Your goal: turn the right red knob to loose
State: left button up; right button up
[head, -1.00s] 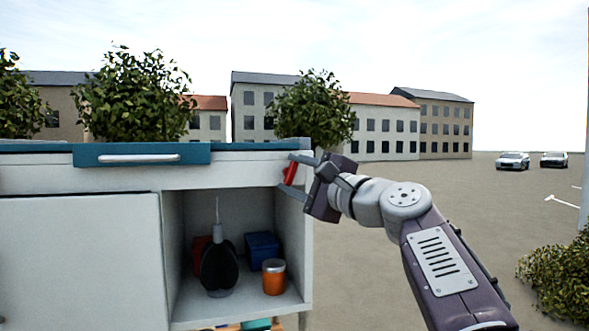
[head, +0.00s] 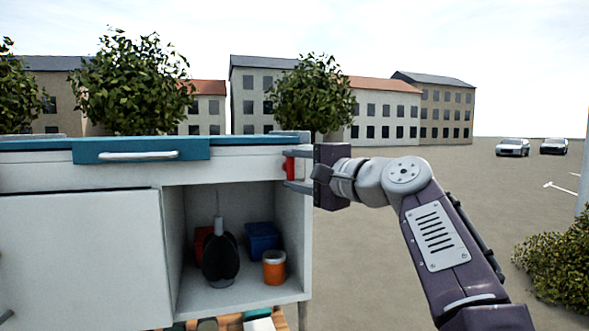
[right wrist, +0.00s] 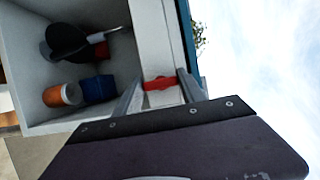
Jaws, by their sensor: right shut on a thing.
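The right red knob (head: 290,168) is on the right end of the white cabinet's front, under the blue top. My right gripper (head: 291,169) is shut on it, one finger above and one below in the head view. In the right wrist view the red knob (right wrist: 160,84) lies between the two grey fingers (right wrist: 160,92). In the head view the knob looks upright. My left gripper is not in view.
The white cabinet (head: 80,235) has an open compartment holding an orange jar (head: 274,268), a blue box (head: 262,240) and a dark rounded object (head: 220,258). A blue drawer front with a handle (head: 140,156) is at upper left. Open ground lies right of the cabinet.

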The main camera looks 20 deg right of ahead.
jog(key=o, duration=1.2)
jog(key=shift+o, duration=0.8)
jog(key=shift+w, duration=0.1)
jog(key=shift+s+d+f+b, duration=0.15)
jog(key=shift+s+d+b, duration=0.05)
jog(key=shift+s+b, duration=0.1)
jog(key=b+v, duration=0.3)
jog(key=v, duration=0.5)
jog(key=shift+s, duration=0.2)
jog(key=shift+w, duration=0.1)
